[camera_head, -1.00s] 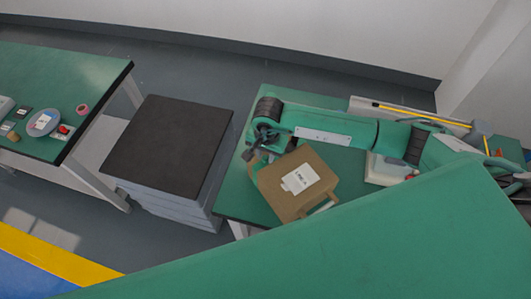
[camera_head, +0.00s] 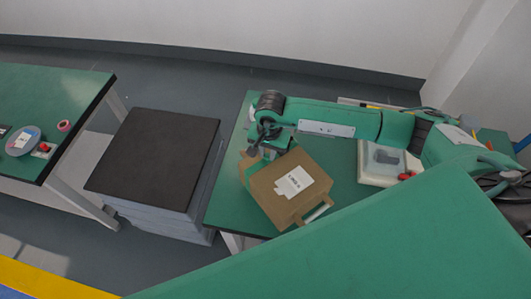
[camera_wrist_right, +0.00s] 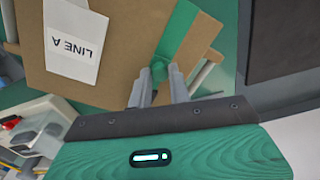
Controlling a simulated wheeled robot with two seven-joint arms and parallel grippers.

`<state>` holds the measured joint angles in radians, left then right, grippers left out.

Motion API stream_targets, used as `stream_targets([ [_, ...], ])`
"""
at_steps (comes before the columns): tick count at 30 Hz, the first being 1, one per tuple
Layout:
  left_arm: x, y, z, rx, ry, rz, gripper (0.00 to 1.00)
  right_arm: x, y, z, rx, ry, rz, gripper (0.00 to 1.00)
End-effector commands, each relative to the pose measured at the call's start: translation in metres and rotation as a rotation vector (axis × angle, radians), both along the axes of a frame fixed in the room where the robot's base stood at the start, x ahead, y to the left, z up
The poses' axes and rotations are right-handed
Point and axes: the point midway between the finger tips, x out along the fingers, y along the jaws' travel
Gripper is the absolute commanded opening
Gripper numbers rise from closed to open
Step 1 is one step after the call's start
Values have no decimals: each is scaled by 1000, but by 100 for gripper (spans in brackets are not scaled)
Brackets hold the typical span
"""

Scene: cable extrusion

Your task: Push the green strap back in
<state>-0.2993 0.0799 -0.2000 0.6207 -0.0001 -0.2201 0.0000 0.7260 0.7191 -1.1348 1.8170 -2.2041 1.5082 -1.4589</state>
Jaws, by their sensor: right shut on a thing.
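A brown cardboard carton (camera_head: 287,194) with a white label lies on the green table. In the right wrist view the carton (camera_wrist_right: 120,70) carries a label reading "LINE A". A green strap (camera_wrist_right: 179,28) runs over one end of the carton to a bunched end. My right gripper (camera_wrist_right: 158,82) is shut on this strap end at the carton's edge. In the head view the right gripper (camera_head: 255,150) is at the carton's upper left corner, and its fingertips are too small to make out. My left gripper is not in view.
A clear-walled tray (camera_head: 383,165) with red items stands right of the carton. A dark-topped stack (camera_head: 155,150) stands left of the table (camera_head: 231,205). Another green table (camera_head: 60,90) with small items is at far left. A large green surface covers the lower right.

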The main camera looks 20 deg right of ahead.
Motion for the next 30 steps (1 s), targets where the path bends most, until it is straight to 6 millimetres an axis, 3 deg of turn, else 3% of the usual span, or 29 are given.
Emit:
stream_targets([
  [1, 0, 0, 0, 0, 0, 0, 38, -2, 1, -1, 1, 4, 2, 23],
  [4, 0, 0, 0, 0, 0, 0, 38, -1, 1, -1, 0, 4, 2, 41],
  [13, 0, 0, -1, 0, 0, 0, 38, -1, 1, 1, 1, 1, 1, 41],
  [17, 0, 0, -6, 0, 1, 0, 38, 0, 1, 10, 3, 0, 1, 41],
  [30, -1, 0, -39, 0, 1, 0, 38, -3, -2, 103, 2, -2, 3, 41],
])
